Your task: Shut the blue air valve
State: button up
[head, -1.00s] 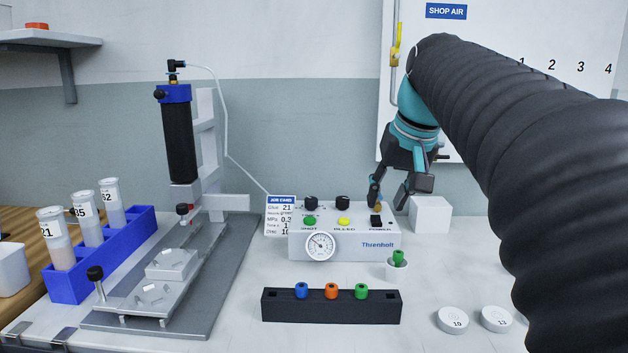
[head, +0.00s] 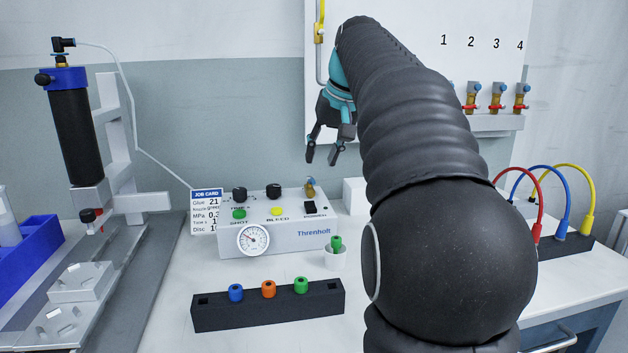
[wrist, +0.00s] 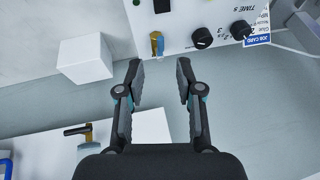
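A small brass valve (head: 310,187) with a blue part stands on the back right of the white Threnholt box (head: 316,243). In the wrist view the brass valve (wrist: 155,40) has its blue part (wrist: 161,46) beside the body, ahead of my fingers. My gripper (head: 322,153) is open and empty, raised above the valve and apart from it. In the wrist view my gripper (wrist: 161,80) has its two fingers well spread with only bare surface between them. The valve's exact lever angle is too small to tell.
A white block (head: 355,194) stands right of the box. Several brass valves with blue tops (head: 471,95) hang on the wall at right. A job card (head: 206,212) leans left of the box.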

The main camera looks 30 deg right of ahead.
aim_at(311, 180)
jog(key=shift+b+x, duration=0.4)
jog(key=shift+x, duration=2.75)
grip_shut()
